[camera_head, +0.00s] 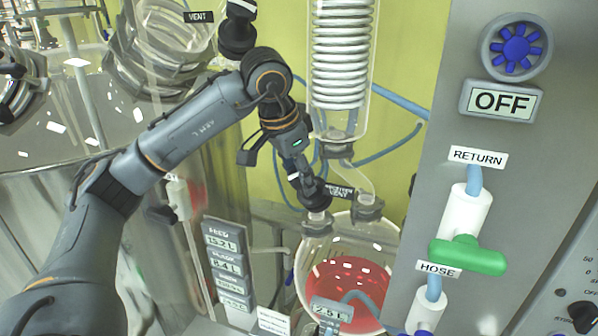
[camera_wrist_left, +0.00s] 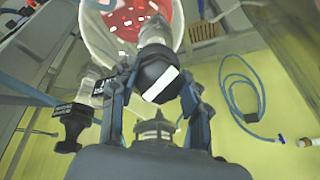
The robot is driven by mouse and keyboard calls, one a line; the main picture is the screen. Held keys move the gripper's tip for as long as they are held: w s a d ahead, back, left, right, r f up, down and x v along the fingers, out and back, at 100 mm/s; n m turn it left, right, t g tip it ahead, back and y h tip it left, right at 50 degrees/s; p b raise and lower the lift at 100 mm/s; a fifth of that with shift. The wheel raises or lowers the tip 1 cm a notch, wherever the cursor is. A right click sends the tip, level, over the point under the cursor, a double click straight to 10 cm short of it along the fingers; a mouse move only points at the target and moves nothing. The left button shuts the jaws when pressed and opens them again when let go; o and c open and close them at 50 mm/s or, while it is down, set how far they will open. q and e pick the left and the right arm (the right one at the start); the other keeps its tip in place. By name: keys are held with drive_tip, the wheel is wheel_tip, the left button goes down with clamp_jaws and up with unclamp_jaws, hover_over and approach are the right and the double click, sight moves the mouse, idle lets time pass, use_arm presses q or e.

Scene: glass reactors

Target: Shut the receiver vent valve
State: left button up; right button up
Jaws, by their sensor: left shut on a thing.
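The receiver (camera_head: 318,248) is a round glass vessel with red liquid in it, below a glass coil condenser (camera_head: 342,60) in the head view. A black label reading "RECEIVER VENT" (camera_head: 341,191) is at its top. My left gripper (camera_head: 313,196) reaches down to the vessel's top left, beside this label. In the left wrist view, a black valve knob (camera_wrist_left: 158,76) with a white stripe sits between the fingers of my left gripper (camera_wrist_left: 158,90), which is shut on it. The stripe lies slanted. The fingers hide part of the knob in the head view. My right gripper is not in view.
A second black knob (camera_wrist_left: 73,127) is left of the gripper in the wrist view. Blue hoses (camera_head: 385,148) run behind the condenser.

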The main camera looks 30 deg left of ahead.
use_arm(q)
drive_tip(key=shift+m+p, duration=0.45)
drive_tip(key=shift+m, duration=0.35)
drive_tip(key=shift+f+y, duration=0.1)
drive_tip(key=shift+y, duration=0.2)
drive_tip(key=o, duration=1.2)
drive_tip(key=shift+c, duration=0.2)
drive_tip(key=v, duration=1.2)
drive_tip(key=shift+s+a, duration=0.1)
drive_tip(key=shift+s, duration=0.05)
